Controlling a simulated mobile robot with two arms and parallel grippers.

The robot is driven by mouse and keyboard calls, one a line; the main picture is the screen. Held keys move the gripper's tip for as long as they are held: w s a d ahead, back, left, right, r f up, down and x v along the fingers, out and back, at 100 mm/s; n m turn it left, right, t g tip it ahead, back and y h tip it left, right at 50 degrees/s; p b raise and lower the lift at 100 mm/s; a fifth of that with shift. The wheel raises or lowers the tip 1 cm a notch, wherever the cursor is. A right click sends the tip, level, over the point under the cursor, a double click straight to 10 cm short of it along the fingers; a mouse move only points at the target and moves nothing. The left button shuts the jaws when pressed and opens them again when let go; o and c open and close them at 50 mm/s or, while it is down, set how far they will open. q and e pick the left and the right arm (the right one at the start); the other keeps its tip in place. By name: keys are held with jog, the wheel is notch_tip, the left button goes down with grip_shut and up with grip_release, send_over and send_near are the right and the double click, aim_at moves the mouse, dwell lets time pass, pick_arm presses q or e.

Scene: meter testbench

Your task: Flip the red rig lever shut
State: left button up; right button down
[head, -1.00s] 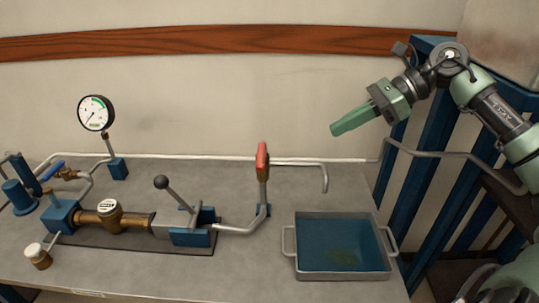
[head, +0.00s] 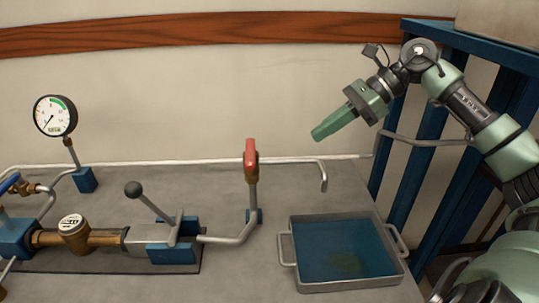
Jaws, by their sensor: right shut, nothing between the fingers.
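The red rig lever (head: 251,160) stands upright at the top of a grey pipe riser, near the middle of the bench in the head view. My right gripper (head: 316,136) is shut and empty, with green fingers pointing down and left. It hangs in the air to the right of the red lever, apart from it and above the back of the bench. My left gripper is out of view.
A metal tray (head: 284,250) with blue-green liquid sits below my right gripper. A black-knobbed lever (head: 151,204), a brass meter (head: 75,236) and a gauge (head: 55,116) stand to the left. A thin pipe (head: 300,160) runs along the back. A blue frame (head: 400,150) stands at right.

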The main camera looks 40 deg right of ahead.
aim_at(250, 157)
jog(key=w+a+r+p+x, duration=0.1)
jog(key=r+p+x, duration=0.1)
jog(key=p+x, duration=0.6)
jog(key=x, duration=0.5)
jog(key=shift+a+r, duration=0.25)
jog(key=shift+w, duration=0.1)
